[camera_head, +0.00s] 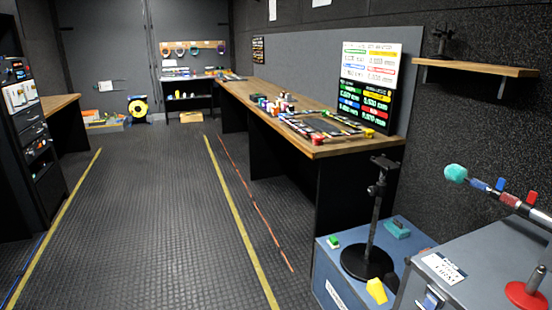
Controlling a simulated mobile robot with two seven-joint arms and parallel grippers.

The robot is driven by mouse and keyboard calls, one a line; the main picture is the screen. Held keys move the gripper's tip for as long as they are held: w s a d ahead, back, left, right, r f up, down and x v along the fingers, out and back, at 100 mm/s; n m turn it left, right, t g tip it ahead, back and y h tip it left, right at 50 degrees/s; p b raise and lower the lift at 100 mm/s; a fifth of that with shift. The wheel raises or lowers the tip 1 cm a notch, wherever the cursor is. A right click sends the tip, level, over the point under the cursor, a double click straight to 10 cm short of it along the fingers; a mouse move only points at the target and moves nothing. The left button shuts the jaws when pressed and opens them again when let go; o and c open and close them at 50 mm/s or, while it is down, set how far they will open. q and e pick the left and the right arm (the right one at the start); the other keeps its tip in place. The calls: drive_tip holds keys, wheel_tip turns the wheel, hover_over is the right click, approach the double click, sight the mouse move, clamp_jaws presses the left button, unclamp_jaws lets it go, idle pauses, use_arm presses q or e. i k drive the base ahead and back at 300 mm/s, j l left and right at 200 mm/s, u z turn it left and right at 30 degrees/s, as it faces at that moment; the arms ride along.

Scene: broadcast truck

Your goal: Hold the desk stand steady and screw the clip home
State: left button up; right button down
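A black stand (375,225) with a round base stands upright on a blue case at the lower right. It has a small knob partway up its pole and a short black head at the top. A red-based stand (527,293) stands on the grey case at the right edge. Near it is a rod with a teal foam tip (456,173) and blue and red clips (495,189). I cannot tell which of these is the task's desk stand or clip. Neither of my grippers is in view.
The blue case (335,270) also bears a yellow wedge (377,291) and small coloured blocks. A long wooden bench (330,149) with a screen (368,82) stands behind. A wall shelf (480,68) hangs at the right. The floor (150,220) at the left is clear.

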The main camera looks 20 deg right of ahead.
sight(524, 297)
drive_tip(key=i, duration=0.8)
drive_tip(key=z, duration=3.95)
